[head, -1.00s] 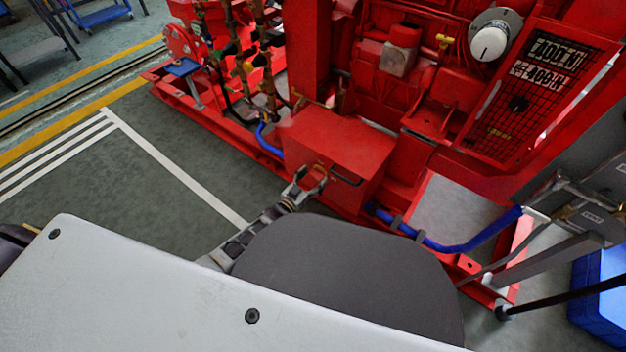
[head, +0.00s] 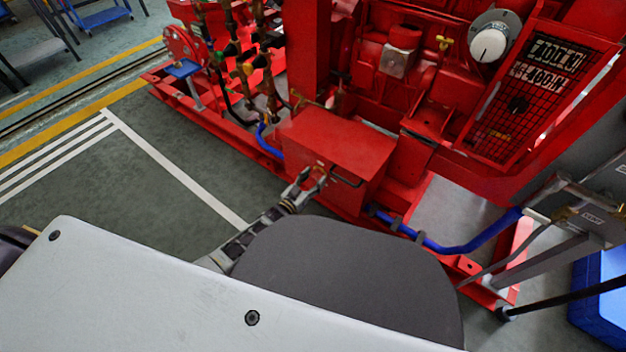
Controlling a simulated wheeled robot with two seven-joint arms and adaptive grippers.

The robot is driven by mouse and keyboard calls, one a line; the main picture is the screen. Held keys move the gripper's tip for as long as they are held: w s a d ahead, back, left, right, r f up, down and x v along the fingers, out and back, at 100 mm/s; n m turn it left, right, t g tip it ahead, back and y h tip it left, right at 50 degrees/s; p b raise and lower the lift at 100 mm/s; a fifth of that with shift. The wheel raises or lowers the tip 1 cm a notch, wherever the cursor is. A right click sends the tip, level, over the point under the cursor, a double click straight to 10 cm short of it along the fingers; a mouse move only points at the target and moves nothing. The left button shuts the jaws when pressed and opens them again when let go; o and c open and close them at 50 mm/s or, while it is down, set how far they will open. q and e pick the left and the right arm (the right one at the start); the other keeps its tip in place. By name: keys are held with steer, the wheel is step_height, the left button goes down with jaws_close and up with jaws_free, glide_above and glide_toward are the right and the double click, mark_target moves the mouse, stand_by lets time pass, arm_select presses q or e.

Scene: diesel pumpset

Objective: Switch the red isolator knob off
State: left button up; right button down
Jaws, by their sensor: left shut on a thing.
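My left gripper (head: 311,181) is at the front face of a red box (head: 335,145) low on the red pumpset, in the middle of the head view. It is shut on the red isolator knob (head: 318,174), which shows only as a small red patch between and behind the fingers. The knob's exact angle is too small and too covered to tell. My right gripper is not in view.
A blue hose (head: 440,243) runs along the base frame to the right. Valves and pipes (head: 245,60) stand behind to the left. The green floor (head: 110,190) at left is clear.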

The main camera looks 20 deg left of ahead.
arm_select(q)
steer(key=shift+n, duration=0.3)
steer(key=n, duration=0.3)
steer(key=shift+a+n, duration=0.1)
steer(key=shift+n, duration=0.2)
steer(key=n, duration=0.4)
steer(key=shift+f+n, duration=0.1)
steer(key=shift+n, duration=0.2)
steer(key=shift+c, duration=0.2)
steer(key=shift+o, duration=0.2)
steer(key=n, duration=0.3)
steer(key=shift+a+f+n, duration=0.1)
steer(key=shift+a+n, duration=0.05)
steer(key=shift+n, duration=0.15)
steer(key=n+b, duration=0.1)
steer(key=n, duration=0.3)
steer(key=shift+f+n+b, duration=0.1)
steer(key=shift+n+b, duration=0.2)
steer(key=shift+b, duration=0.05)
steer(key=shift+c, duration=0.2)
steer(key=o, duration=1)
steer(key=shift+o, duration=0.2)
